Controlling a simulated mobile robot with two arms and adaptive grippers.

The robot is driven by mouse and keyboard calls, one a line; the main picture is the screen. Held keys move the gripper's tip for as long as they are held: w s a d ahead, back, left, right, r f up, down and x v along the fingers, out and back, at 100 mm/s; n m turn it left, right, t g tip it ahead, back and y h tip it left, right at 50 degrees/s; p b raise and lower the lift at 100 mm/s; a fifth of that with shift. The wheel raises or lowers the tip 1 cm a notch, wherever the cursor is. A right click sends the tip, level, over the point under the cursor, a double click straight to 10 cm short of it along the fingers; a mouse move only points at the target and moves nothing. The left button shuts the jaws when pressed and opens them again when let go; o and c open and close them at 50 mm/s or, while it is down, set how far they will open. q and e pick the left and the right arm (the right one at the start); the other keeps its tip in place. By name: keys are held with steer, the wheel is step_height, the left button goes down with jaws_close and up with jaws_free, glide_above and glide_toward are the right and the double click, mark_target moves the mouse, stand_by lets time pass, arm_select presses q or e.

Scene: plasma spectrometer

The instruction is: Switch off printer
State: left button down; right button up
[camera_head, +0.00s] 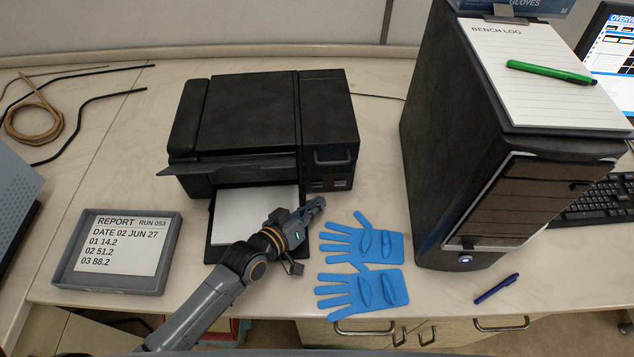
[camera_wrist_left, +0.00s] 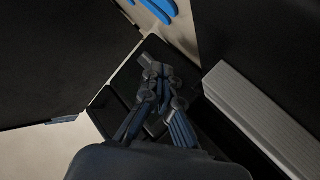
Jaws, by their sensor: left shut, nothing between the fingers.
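The black printer (camera_head: 248,112) stands at the back middle-left of the bench in the head view. Its right front has a handle-like recess and small light panels (camera_head: 340,183). A tray with white paper (camera_head: 240,215) juts from its front. My left gripper (camera_head: 316,204) is in front of the printer's lower right, by the tray's right edge. Its fingers (camera_wrist_left: 152,68) are together and empty in the wrist view, over a dark surface. Whether they touch the printer cannot be told. My right gripper is not in view.
Blue gloves (camera_head: 362,290) lie right of my gripper. A grey tray with a report sheet (camera_head: 120,283) is at the left. A black tower (camera_head: 435,130) bearing a bench log pad (camera_head: 540,75) stands at the right. A blue pen (camera_head: 497,289) lies near the front edge.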

arm_select(q)
steer(key=shift+s+d+r+p, duration=0.15)
steer(key=shift+s+p, duration=0.55)
steer(key=shift+s, duration=1.1)
